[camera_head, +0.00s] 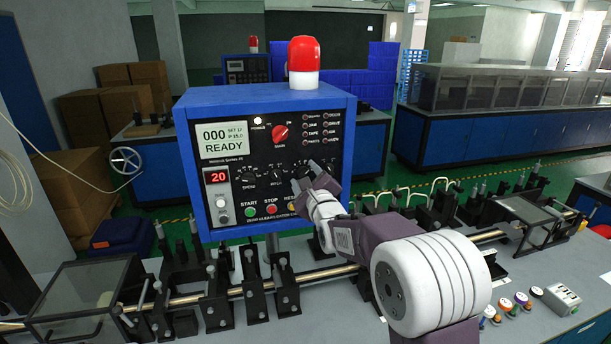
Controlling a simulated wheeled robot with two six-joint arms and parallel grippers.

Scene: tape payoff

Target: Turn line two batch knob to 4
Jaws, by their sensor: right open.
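A blue control box (183,150) with a black panel stands in the middle. It has a red knob (280,133) at the top and a row of black knobs lower down, among them a left one (248,179) and a middle one (276,175). My right gripper (304,176) is open in front of the right end of this row. Its fingers and wrist hide most of what is there, so I cannot read that knob's setting or tell whether the fingers touch it. My left gripper is not in view.
The box carries a status screen (222,140), a red number display reading 20 (217,177), a green start button (251,211) and a red beacon (303,62). Fixtures along a metal rod (325,273) fill the bench below. A similar panel (247,69) stands behind.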

